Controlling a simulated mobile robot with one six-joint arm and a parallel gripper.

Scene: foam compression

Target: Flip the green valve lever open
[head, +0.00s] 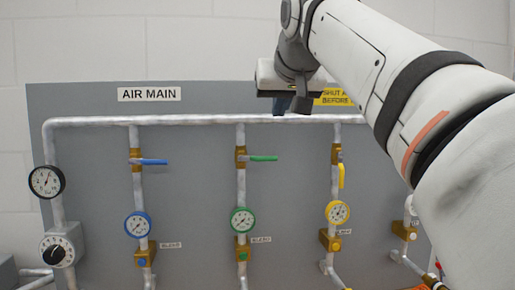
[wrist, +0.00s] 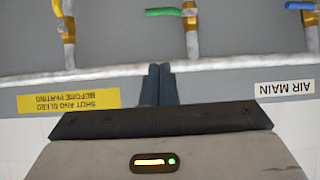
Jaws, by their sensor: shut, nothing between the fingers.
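The green valve lever (head: 263,158) sticks out to the right, level, from its brass valve body (head: 240,158) on the second vertical pipe. In the wrist view, which is upside down, the green lever (wrist: 165,12) points left from the pipe at the top. My gripper (head: 291,108) is above and a little right of the green lever, near the horizontal top pipe. In the wrist view my gripper's fingers (wrist: 160,70) are together with nothing between them, apart from the lever.
A blue lever (head: 153,162) lies level on the left pipe; a yellow lever (head: 341,176) hangs down on the right pipe. Gauges sit below, including a green-rimmed one (head: 242,220). The top pipe (head: 190,120) runs across the grey panel (head: 80,100). My arm hides the panel's upper right.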

